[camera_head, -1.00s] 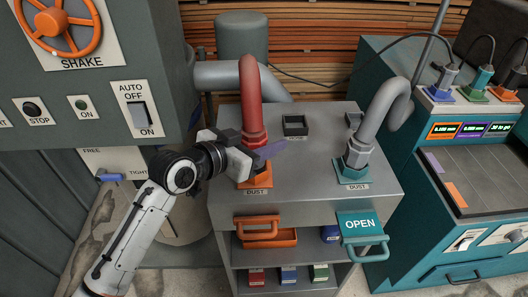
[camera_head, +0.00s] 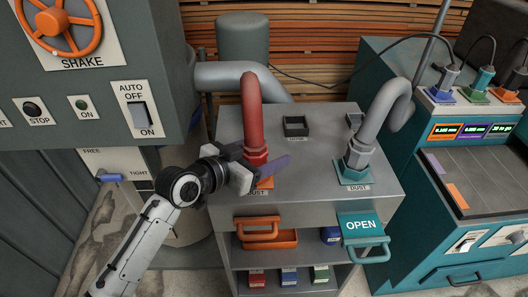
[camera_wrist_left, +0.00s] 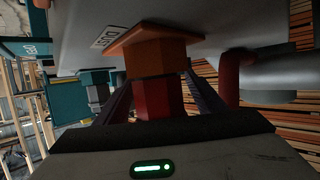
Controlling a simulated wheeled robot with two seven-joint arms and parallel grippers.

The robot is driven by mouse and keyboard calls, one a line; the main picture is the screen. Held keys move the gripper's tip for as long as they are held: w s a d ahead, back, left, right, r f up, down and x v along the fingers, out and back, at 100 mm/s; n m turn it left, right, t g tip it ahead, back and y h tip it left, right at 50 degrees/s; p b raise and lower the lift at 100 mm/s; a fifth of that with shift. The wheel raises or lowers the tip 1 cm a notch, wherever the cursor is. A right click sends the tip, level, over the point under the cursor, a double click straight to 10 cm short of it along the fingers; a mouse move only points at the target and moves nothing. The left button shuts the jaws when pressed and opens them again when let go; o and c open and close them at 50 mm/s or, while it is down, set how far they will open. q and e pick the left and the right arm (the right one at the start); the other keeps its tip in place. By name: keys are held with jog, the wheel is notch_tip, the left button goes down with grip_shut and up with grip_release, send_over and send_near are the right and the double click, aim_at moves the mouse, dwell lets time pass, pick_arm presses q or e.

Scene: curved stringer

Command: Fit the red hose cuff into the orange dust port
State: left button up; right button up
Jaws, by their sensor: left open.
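The red hose cuff (camera_head: 257,154) hangs at the lower end of the red hose (camera_head: 252,105), over the orange dust port (camera_head: 266,183) on the grey cabinet's top. In the left wrist view the cuff (camera_wrist_left: 158,98) meets the orange port (camera_wrist_left: 155,58) with no clear gap; how deep it sits I cannot tell. My left gripper (camera_head: 262,171) is open in front of the cuff, low by the port, and hides part of both. In the left wrist view its fingers (camera_wrist_left: 160,100) stand on either side of the cuff. My right gripper is not in view.
A grey hose with its cuff (camera_head: 357,158) stands in a teal dust port (camera_head: 353,177) to the right. An empty dark square socket (camera_head: 295,125) lies behind. An orange drawer handle (camera_head: 257,228) and a teal OPEN handle (camera_head: 362,240) stick out in front.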

pick_arm(q)
jog(key=shift+r, duration=0.25)
jog(key=shift+s+a, duration=0.25)
jog(key=shift+a, duration=0.1)
jog(key=v, duration=1.1)
jog(key=shift+s, duration=0.1)
